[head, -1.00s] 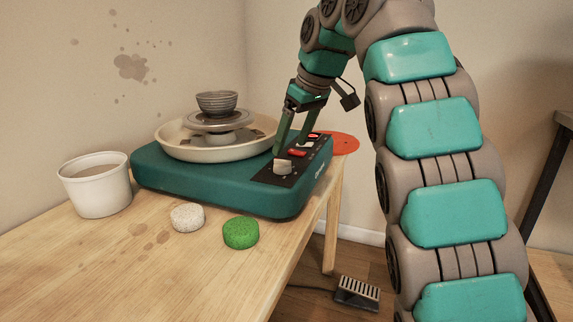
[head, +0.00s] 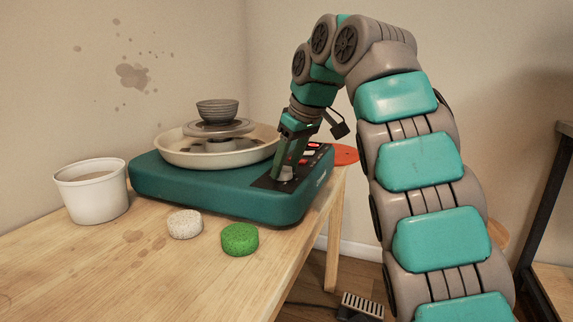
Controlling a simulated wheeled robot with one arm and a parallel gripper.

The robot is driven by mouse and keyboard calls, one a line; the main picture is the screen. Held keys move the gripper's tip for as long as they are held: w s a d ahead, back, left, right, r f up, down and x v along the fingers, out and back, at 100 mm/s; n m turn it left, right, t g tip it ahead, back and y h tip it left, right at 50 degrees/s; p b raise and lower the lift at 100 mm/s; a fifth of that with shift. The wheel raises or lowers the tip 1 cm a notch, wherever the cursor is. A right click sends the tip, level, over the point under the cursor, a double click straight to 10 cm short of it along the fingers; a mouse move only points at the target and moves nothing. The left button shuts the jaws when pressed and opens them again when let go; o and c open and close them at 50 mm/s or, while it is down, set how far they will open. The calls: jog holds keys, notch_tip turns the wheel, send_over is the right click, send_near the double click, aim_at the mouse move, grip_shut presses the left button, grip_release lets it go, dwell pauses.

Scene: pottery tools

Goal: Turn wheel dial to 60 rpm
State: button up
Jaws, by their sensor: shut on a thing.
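The teal pottery wheel (head: 215,195) sits on the wooden table, with a grey bowl (head: 217,110) on its wheel head inside a cream splash pan (head: 190,155). A black control panel (head: 263,183) lies on the wheel's right side, with red and white switches (head: 312,150) towards its far end. The pale grey dial (head: 286,174) is at the panel's near end. My gripper (head: 287,170) points down from above and is shut on the dial, its fingers covering part of it. The dial's markings are too small to read.
A white bucket (head: 92,197) of murky liquid stands at the left. A white sponge (head: 185,224) and a green sponge (head: 240,239) lie in front of the wheel. An orange-red disc (head: 345,155) lies behind it. A foot pedal (head: 361,306) is on the floor.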

grip_shut()
